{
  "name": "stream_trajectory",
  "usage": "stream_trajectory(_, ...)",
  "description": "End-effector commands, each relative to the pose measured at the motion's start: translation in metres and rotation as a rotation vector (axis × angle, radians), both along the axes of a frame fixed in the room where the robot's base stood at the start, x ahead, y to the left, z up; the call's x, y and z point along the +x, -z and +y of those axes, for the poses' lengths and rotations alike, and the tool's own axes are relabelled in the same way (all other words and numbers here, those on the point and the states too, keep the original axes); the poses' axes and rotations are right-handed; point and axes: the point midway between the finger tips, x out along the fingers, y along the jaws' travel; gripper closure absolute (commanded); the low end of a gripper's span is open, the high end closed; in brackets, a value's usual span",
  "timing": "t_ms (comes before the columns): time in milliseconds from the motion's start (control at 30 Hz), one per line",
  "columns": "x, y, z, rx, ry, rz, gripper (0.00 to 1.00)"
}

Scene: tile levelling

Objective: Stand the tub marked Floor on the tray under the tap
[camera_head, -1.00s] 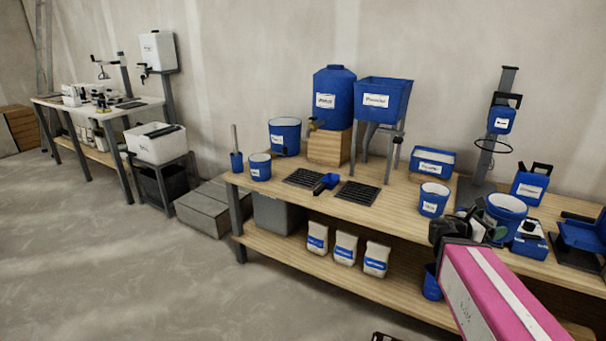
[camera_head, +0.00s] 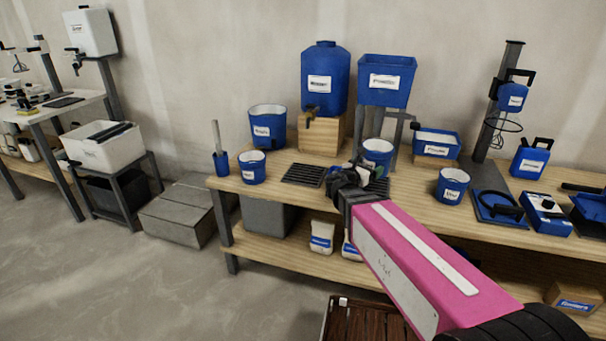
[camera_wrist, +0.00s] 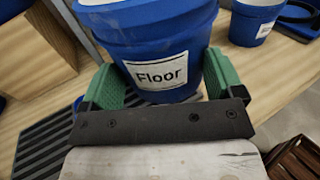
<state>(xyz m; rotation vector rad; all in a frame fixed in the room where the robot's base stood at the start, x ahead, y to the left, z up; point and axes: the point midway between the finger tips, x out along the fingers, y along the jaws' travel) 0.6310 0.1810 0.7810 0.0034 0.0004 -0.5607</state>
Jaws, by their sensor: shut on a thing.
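The blue tub marked Floor (camera_wrist: 160,72) is upright between the green finger pads of my gripper (camera_wrist: 162,88), which is shut on it. A black slatted tray (camera_head: 303,175) lies below and in front of the tap. The tub's base is hidden, so its height above the bench is unclear.
The tank stands on a wooden block (camera_head: 320,136). The blue hopper (camera_head: 386,82) stands on grey legs behind the tub. A bucket (camera_head: 267,127) and small tub (camera_head: 252,167) are left of the tray. Another tub (camera_head: 452,186) stands to the right.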

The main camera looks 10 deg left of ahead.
Motion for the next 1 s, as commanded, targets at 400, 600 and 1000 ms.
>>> stream_trajectory(400,-0.001,-0.005,0.211,-0.002,-0.35,-0.001,0.39)
stream_trajectory(600,-0.014,-0.007,0.272,-0.004,-0.452,-0.002,0.39)
stream_trajectory(1000,0.02,0.017,0.283,-0.005,-0.483,0.0,0.39)
